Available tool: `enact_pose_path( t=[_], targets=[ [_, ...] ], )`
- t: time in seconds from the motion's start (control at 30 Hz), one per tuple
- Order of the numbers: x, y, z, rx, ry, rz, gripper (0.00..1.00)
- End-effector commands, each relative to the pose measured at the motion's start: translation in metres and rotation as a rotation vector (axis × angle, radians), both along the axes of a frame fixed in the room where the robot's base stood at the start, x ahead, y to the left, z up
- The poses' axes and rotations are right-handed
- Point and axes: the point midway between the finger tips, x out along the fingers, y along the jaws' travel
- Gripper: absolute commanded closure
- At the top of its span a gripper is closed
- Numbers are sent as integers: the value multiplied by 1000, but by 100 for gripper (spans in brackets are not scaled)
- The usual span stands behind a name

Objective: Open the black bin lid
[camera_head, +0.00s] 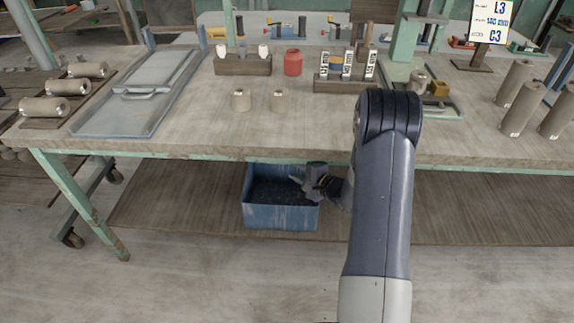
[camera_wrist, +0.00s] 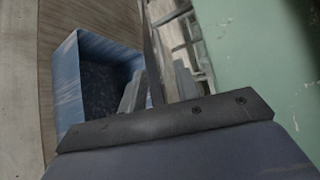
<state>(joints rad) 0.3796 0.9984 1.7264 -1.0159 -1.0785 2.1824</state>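A blue open-topped bin (camera_head: 281,217) stands on the lower shelf under the workbench, with dark material inside. I cannot make out a separate black lid on it in either view. My gripper (camera_head: 297,183) is at the bin's right side, at about rim height. In the wrist view the bin (camera_wrist: 67,85) is at the left with its dark inside showing. There the two fingers of my gripper (camera_wrist: 158,88) stand apart beside the bin's rim. A thin dark strip runs between or behind them; I cannot tell whether they touch it.
The workbench (camera_head: 205,142) with a green frame (camera_head: 78,205) is just above the bin and gripper. It carries a metal tray (camera_head: 120,125), clay cylinders (camera_head: 519,110), a red jar (camera_head: 293,63) and a wooden rack (camera_head: 242,66). The lower shelf (camera_head: 190,205) is clear left of the bin.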

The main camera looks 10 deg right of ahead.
Motion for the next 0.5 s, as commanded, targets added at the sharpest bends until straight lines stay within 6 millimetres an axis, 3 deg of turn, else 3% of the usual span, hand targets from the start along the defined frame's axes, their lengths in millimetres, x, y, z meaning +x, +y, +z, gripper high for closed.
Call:
enact_pose_path(
  t=[0.2, 0.5],
  targets=[
    [-16, -10, 5, 0, -1, -1, 69],
    [-18, -10, 5, -1, 0, 0, 72]
  ],
)
